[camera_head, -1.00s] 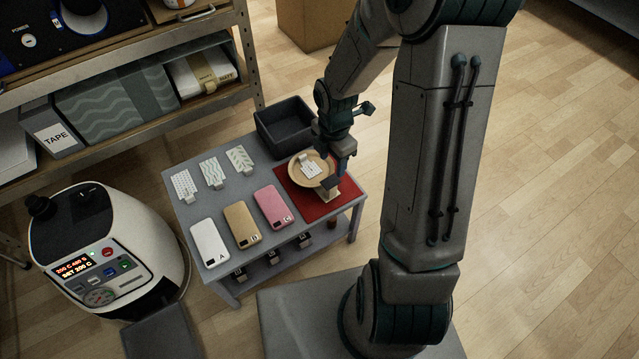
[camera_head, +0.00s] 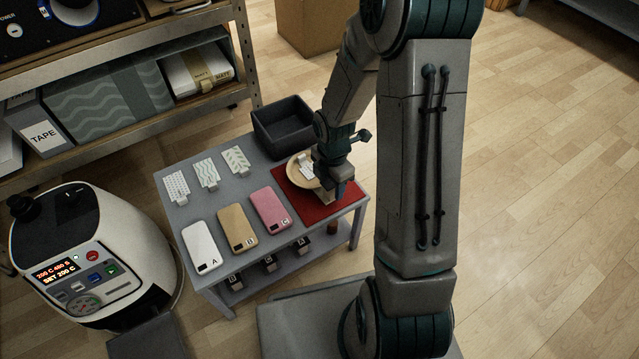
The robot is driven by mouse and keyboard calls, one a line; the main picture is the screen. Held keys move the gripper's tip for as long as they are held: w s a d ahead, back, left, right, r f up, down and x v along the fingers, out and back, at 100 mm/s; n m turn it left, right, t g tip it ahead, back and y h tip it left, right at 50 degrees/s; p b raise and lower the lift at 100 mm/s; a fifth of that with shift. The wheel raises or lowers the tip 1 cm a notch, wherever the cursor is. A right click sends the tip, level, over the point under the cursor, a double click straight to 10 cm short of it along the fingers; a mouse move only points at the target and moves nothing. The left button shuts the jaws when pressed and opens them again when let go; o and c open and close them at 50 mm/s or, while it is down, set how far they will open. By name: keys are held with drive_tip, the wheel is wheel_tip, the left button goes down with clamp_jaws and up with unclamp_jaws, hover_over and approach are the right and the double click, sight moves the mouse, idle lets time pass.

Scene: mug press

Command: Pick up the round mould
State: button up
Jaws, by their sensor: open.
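No thing in view is plainly marked as the round mould. A round tan dish (camera_head: 297,176) with a white patterned piece (camera_head: 307,171) in it lies on the red mat (camera_head: 315,208). My gripper (camera_head: 338,192) is over the right part of the dish, pointing down, and hides that side of it. A small pale piece (camera_head: 325,197) shows just under the gripper; I cannot tell whether they touch. The jaws are open, and nothing is seen held between them.
A dark bin (camera_head: 283,128) stands behind the mat. Three phone cases, white (camera_head: 201,246), tan (camera_head: 238,227) and pink (camera_head: 270,209), and three patterned cards (camera_head: 207,173) lie on the grey table (camera_head: 178,212). A white machine (camera_head: 88,250) stands at left.

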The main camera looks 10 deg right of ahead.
clamp_jaws()
drive_tip(key=shift+r, duration=0.1)
